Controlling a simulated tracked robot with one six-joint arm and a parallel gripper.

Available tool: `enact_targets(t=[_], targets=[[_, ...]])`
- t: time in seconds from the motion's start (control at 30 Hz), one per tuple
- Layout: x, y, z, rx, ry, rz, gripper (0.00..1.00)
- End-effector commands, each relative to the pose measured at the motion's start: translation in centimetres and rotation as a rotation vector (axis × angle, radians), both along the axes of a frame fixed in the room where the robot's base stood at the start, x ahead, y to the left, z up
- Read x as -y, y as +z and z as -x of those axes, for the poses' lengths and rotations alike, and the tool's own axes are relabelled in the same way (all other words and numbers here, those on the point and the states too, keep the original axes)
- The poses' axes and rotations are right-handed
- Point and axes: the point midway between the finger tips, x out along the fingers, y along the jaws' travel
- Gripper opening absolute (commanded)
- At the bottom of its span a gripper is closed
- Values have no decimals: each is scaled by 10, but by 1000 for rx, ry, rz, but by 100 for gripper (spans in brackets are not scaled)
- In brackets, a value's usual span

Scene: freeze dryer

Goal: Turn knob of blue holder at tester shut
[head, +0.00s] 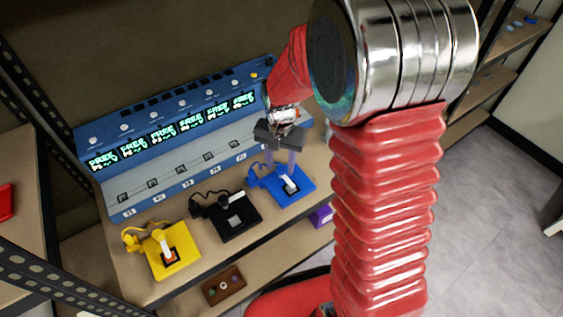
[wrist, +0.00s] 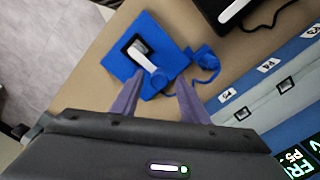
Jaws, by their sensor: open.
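The blue holder (head: 291,192) lies on the shelf in front of the tester (head: 170,130), at the right of the row. A white knob (head: 290,184) stands over its dark square socket. In the wrist view the blue holder (wrist: 172,62) shows with the white lever-like knob (wrist: 141,56) slanting across the socket. A blue cable runs from the holder towards the tester. My gripper (head: 281,166) is open and empty, pointing down just above and behind the blue holder. In the wrist view my gripper's fingers (wrist: 156,100) are spread apart near the holder's edge, clear of the knob.
A black holder (head: 243,220) and a yellow holder (head: 186,260) stand left of the blue one. A purple box (head: 321,216) and a brown tray (head: 223,287) sit on the lower shelf. Metal rack posts stand at the left.

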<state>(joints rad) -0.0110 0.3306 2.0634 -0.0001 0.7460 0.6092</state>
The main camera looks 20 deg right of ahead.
Motion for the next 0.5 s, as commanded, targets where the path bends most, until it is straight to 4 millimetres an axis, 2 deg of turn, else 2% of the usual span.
enact_targets(t=[0.23,0.5], targets=[[0,17,-1,3,0,-1,41],[0,61,-2,5,0,0,41]])
